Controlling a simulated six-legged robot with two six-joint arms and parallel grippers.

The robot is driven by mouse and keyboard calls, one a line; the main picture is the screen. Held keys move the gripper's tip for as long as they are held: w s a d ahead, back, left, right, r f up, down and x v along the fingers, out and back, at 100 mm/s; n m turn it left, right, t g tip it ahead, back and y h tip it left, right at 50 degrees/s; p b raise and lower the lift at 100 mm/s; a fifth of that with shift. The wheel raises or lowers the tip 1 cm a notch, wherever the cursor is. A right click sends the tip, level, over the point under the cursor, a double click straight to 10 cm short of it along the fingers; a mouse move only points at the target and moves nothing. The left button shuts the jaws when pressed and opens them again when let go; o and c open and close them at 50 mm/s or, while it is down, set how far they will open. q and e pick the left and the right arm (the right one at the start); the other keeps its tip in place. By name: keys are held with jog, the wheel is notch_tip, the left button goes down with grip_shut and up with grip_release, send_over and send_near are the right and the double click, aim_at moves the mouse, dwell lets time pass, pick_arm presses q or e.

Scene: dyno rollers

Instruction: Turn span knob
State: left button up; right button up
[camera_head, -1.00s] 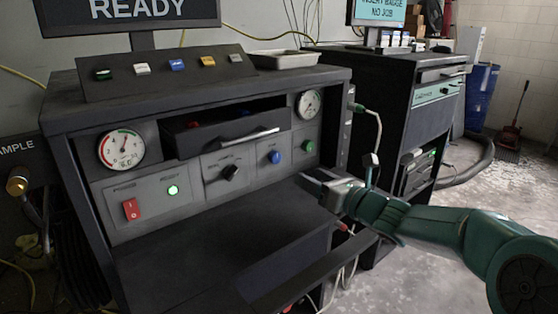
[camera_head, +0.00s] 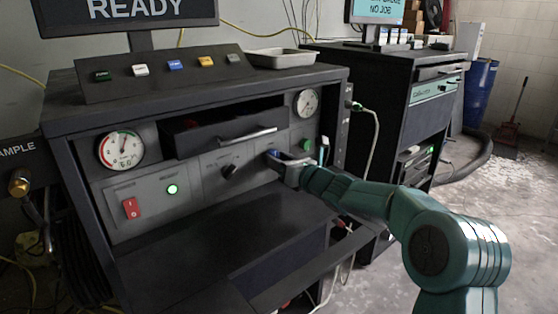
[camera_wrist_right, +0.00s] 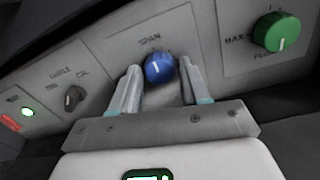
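The span knob (camera_wrist_right: 159,68) is round and blue with a white mark, under the word SPAN in the right wrist view. In the head view only a little of the blue knob (camera_head: 273,153) shows beside my gripper. My right gripper (camera_wrist_right: 160,80) is open, with one finger on each side of the knob; I cannot tell whether either finger touches it. In the head view the right gripper (camera_head: 279,158) is at the console's front panel. My left gripper is not in view.
A green knob (camera_wrist_right: 277,33) is to the right of the span knob, and a small black knob (camera_wrist_right: 74,97) to the left. An open drawer (camera_head: 225,132) with a bar handle juts out above. A dark shelf (camera_head: 215,235) lies below the panel.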

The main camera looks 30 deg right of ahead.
jog(key=c, duration=0.6)
jog(key=shift+c, duration=0.2)
jog(key=shift+f+m, duration=0.1)
jog(key=shift+m, duration=0.3)
jog(key=shift+m+b, duration=0.65)
jog(key=shift+m, duration=0.35)
jog(key=m, duration=0.3)
jog(key=shift+a+m+b, duration=0.1)
jog(key=shift+m+b, duration=0.2)
jog(key=shift+b, duration=0.1)
jog(key=m, duration=0.5)
jog(key=shift+m, duration=0.3)
jog(key=m, duration=0.5)
jog(key=shift+a+t+h+p, duration=0.1)
jog(key=shift+t+h+p, duration=0.2)
jog(key=shift+p, duration=0.05)
